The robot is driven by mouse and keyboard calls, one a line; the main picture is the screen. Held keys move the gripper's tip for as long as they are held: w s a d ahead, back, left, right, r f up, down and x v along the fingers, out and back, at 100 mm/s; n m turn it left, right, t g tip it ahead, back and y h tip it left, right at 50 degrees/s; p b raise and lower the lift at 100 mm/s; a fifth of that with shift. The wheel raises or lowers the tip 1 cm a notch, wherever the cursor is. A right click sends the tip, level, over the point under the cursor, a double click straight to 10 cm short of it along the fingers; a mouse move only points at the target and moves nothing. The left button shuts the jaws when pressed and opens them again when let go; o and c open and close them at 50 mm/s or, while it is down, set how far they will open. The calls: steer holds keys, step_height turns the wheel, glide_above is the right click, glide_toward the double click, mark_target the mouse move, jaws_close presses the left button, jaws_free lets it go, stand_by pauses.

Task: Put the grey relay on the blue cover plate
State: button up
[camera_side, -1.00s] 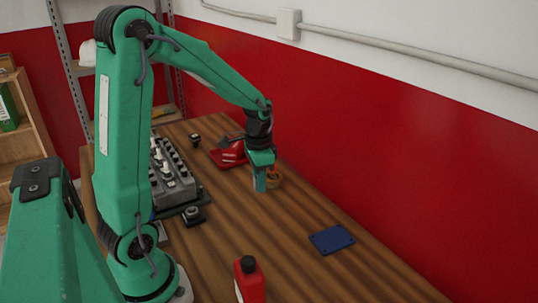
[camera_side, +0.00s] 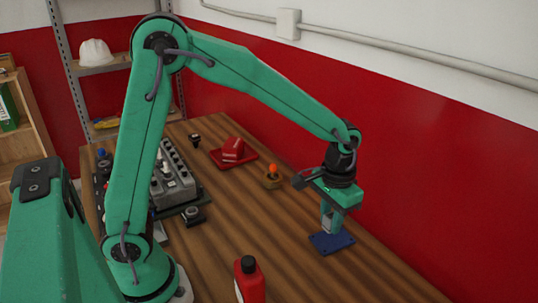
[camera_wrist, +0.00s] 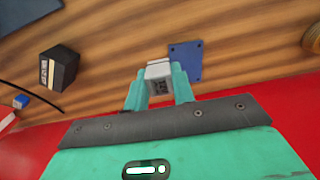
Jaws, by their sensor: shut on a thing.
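My gripper (camera_side: 331,224) is shut on the grey relay (camera_wrist: 159,72), a small light block with dark markings on its face. In the wrist view the relay sits between the two green fingers (camera_wrist: 159,92). The blue cover plate (camera_side: 322,246) lies flat on the wooden table. In the side view the gripper and relay are over the plate's far part, very low. In the wrist view the plate (camera_wrist: 186,50) shows beyond and to the right of the relay. I cannot tell whether the relay touches it. The fingers mostly hide the relay in the side view.
A red bottle (camera_side: 249,281) stands at the table's near edge. A brown holder with an orange top (camera_side: 272,177), a red tray (camera_side: 234,154) and a grey engine block (camera_side: 174,181) are farther left. The red wall is close on the right.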

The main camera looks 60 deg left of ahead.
steer(key=d, duration=0.4)
steer(key=shift+s+d, duration=0.25)
steer(key=shift+d, duration=0.05)
steer(key=shift+a, duration=0.1)
glide_above(332, 238)
step_height(332, 238, down, 7)
steer(key=shift+r, duration=0.1)
steer(key=shift+f, duration=2.05)
steer(key=shift+f, duration=0.1)
steer(key=o, duration=1)
